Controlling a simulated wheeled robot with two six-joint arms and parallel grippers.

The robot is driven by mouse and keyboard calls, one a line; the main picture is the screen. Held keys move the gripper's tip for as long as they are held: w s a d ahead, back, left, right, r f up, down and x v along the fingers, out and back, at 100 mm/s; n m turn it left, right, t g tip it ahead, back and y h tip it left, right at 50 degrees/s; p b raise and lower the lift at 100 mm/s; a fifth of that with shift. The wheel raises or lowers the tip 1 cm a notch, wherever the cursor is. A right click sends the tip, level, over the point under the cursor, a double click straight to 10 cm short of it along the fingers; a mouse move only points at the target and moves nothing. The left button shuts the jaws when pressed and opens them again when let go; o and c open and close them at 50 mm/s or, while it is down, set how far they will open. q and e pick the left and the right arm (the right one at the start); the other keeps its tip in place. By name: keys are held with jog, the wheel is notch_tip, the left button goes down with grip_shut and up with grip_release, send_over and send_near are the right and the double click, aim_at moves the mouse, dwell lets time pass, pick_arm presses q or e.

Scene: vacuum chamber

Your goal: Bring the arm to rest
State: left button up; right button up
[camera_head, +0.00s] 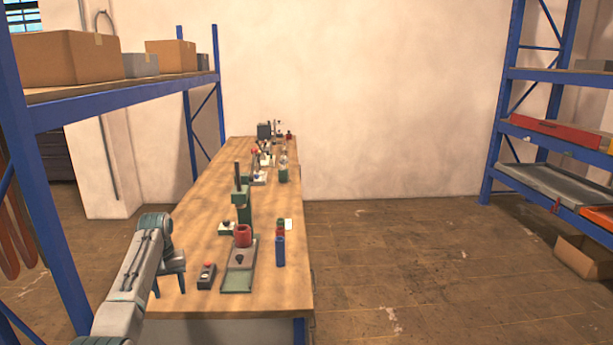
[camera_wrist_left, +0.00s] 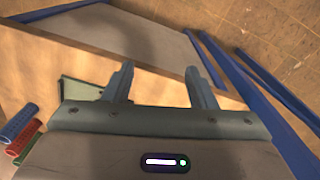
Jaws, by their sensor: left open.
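My left gripper (camera_head: 170,285) is at the near left edge of the wooden workbench (camera_head: 200,240) in the head view, with its fingers pointing down. In the left wrist view the two fingers of my left gripper (camera_wrist_left: 158,85) stand apart with nothing between them. A light green plate, the base of the green press (camera_head: 237,281), shows in part behind the left finger in the wrist view (camera_wrist_left: 80,92). My right gripper is in neither view.
A small control box (camera_head: 207,276) with a red button, a blue bottle (camera_head: 280,252) and a red cylinder (camera_head: 243,236) stand on the bench. More apparatus stands further back. A blue rack upright (camera_head: 45,220) rises at left. The floor (camera_head: 420,260) at right is mostly clear.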

pick_arm(q)
jog(key=s+d+f+m+b, duration=0.1)
jog(key=s+f, duration=0.7)
jog(key=f, duration=0.7)
jog(key=s+f+y+b, duration=0.1)
jog(key=s+f, duration=0.6)
jog(key=f, duration=0.9)
jog(key=s+d+f+m+b, duration=0.1)
jog(key=s+f, duration=0.7)
jog(key=f, duration=0.7)
jog(key=s+d+f+m, duration=0.1)
jog(key=s+f, duration=0.6)
jog(key=s, duration=0.3)
jog(key=s+d+f, duration=0.1)
jog(key=s+f, duration=0.6)
jog(key=s, duration=0.3)
jog(key=s+d+f+b, duration=0.1)
jog(key=s+f, duration=0.2)
jog(key=s, duration=1)
jog(key=s+d+f+m+t+b, duration=0.1)
jog(key=s+f, duration=0.2)
jog(key=s, duration=1.1)
jog(key=shift+d+f, duration=0.35)
jog(key=shift+f, duration=0.05)
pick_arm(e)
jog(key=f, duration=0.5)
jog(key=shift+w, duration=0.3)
